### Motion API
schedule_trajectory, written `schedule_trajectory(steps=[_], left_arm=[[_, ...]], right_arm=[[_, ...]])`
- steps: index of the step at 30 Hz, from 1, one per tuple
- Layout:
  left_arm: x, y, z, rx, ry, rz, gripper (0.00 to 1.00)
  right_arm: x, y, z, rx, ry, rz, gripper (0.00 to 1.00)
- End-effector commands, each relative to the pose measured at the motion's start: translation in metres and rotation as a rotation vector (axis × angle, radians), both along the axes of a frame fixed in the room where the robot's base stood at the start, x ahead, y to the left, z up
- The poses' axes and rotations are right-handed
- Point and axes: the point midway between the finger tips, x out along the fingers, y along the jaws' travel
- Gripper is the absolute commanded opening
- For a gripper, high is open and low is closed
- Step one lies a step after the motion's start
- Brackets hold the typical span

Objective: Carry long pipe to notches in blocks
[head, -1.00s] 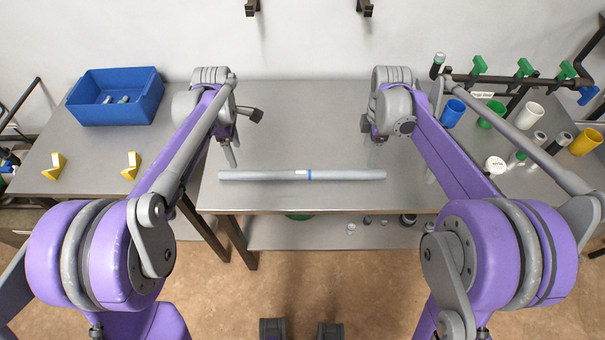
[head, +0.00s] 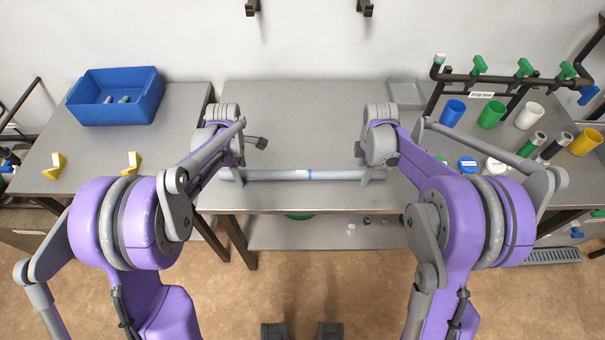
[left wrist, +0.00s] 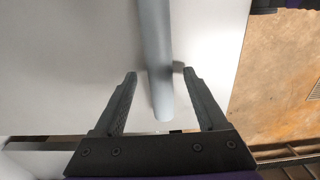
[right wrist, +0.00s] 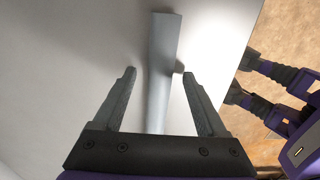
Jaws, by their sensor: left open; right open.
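A long grey pipe (head: 277,175) with a blue band lies lengthwise on the middle table near its front edge. My left gripper (head: 232,172) is at the pipe's left end. In the left wrist view its open fingers (left wrist: 159,75) stand either side of the pipe (left wrist: 155,45). My right gripper (head: 373,174) is at the pipe's right end. In the right wrist view its open fingers (right wrist: 158,72) stand either side of the pipe (right wrist: 160,60). Two yellow notched blocks (head: 54,167) (head: 132,165) stand on the left table.
A blue bin (head: 117,113) with small parts sits at the back of the left table. Coloured cups (head: 491,114), caps and a dark manifold with green valves (head: 525,67) occupy the right table. The middle table behind the pipe is mostly clear. Gaps separate the tables.

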Motion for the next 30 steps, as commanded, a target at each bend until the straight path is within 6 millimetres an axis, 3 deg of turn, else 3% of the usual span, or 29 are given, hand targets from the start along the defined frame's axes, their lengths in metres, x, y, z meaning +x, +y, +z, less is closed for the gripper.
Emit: schedule_trajectory(steps=[12, 24, 30], left_arm=[[-0.0002, 0.0000, -0.0070, 0.000, 0.000, 0.000, 0.74], [-0.0003, 0.0000, -0.0068, 0.000, 0.000, 0.000, 0.03], [-0.0002, 0.0000, -0.0067, 0.000, 0.000, 0.000, 0.00]], right_arm=[[-0.0002, 0.0000, -0.0070, 0.000, 0.000, 0.000, 0.74], [-0.0002, 0.0000, -0.0068, 0.000, 0.000, 0.000, 0.03], [-0.0002, 0.0000, -0.0068, 0.000, 0.000, 0.000, 0.00]])
